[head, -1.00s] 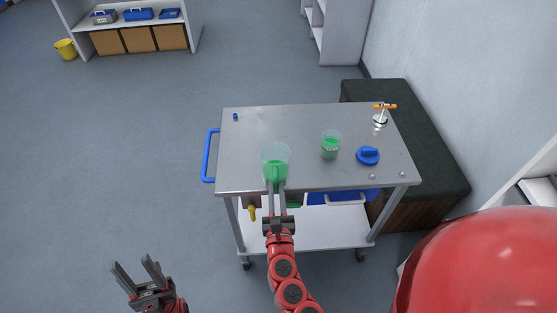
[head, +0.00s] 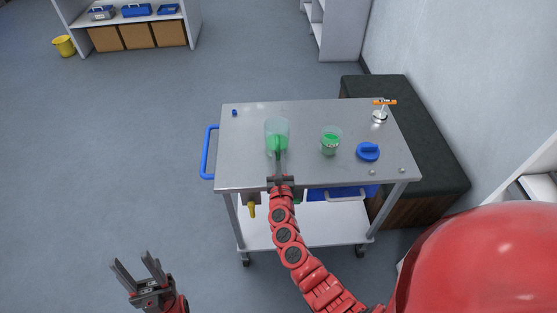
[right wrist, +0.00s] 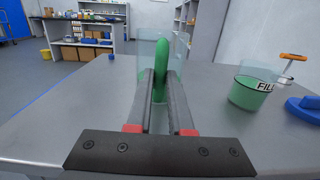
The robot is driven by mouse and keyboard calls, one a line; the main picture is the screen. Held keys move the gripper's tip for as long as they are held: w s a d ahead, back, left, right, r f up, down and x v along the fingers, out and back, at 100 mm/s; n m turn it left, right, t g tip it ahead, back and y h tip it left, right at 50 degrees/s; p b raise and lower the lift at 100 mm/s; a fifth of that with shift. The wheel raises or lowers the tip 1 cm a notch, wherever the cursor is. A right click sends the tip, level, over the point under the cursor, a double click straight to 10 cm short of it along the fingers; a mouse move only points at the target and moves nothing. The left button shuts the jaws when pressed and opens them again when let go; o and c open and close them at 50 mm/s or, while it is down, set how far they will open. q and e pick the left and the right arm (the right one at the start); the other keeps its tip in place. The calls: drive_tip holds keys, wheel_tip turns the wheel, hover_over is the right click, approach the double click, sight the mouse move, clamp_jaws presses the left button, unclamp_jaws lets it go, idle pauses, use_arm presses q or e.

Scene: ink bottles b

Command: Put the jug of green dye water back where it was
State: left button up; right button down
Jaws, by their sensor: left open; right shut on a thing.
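The jug (head: 269,132) is a clear vessel with green in its lower part and a green handle. It is over the left-middle of the metal cart top, upright or nearly so; I cannot tell whether its base touches the top. My right gripper (head: 279,160) is shut on the jug's green handle (right wrist: 190,55), on the near side. The fingers partly hide the jug in the right wrist view. My left gripper (head: 138,268) is open and empty, low over the floor to the left of the cart.
On the cart top (head: 240,165), a clear cup (head: 331,142) with green in it and a "FILL" label stands right of the jug. A blue lid-like piece (head: 368,152), an orange-handled tool (head: 383,103) and a small blue cap (head: 235,113) are also there. A dark bench (head: 440,160) adjoins the cart.

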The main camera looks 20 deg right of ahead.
drive_tip(key=c, duration=0.8)
unclamp_jaws()
